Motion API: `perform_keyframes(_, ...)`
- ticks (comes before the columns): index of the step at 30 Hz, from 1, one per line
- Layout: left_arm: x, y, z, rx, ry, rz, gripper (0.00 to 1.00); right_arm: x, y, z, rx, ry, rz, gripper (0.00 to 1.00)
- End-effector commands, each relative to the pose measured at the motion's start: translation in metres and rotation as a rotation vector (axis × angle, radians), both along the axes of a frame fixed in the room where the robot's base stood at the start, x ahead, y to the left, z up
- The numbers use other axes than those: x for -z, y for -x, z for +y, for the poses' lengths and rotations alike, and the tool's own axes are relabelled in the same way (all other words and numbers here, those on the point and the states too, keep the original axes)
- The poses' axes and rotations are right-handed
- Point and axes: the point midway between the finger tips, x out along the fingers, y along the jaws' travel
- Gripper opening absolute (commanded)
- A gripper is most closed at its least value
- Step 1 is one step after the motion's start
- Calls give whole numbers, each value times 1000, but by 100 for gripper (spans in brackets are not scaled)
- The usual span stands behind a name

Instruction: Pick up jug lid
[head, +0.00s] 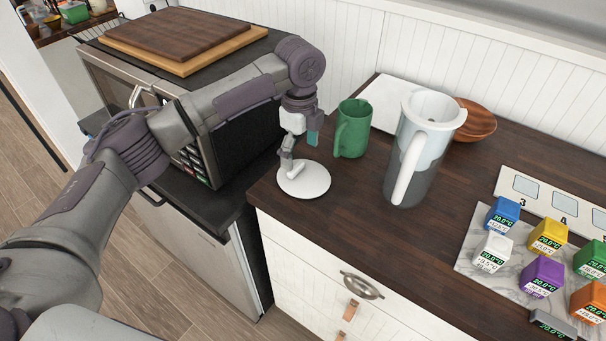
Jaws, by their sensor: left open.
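The jug lid (308,185) is a round white disc with a small raised grip. It lies flat on the dark wooden counter near its front left corner. My left gripper (299,150) is just above the lid, pointing down, with its fingers apart near the raised grip. The gripper partly hides the grip, and I cannot tell whether a finger touches it. The jug (420,140) stands upright to the right, clear with a white handle and an open white rim. My right gripper is not in view.
A green mug (351,130) stands close to the right of my left gripper. A wooden bowl (475,121) is behind the jug. A microwave (235,140) with cutting boards (180,38) is at left. Coloured cubes (542,276) sit on a marble board at right. Counter in front of the jug is clear.

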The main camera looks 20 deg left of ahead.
Motion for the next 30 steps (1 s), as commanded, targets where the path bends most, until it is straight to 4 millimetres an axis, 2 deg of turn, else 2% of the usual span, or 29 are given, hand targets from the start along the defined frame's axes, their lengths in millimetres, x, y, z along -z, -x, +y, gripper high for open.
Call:
perform_keyframes(1, 3, 0, 1, -1, 0, 1, 88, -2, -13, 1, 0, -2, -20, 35)
perform_keyframes(3, 9, -1, 3, -2, -2, 2, 88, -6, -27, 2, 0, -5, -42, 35)
perform_keyframes(6, 24, -3, 7, -4, -2, 3, 88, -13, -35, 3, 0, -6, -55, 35)
perform_keyframes(12, 49, -4, 7, -1, 0, 1, 88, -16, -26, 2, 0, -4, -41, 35)
perform_keyframes(20, 53, -4, 7, 0, -1, 0, 88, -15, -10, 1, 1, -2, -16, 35)
perform_keyframes(30, 52, -4, 7, 0, -1, 0, 32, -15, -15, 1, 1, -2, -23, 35)
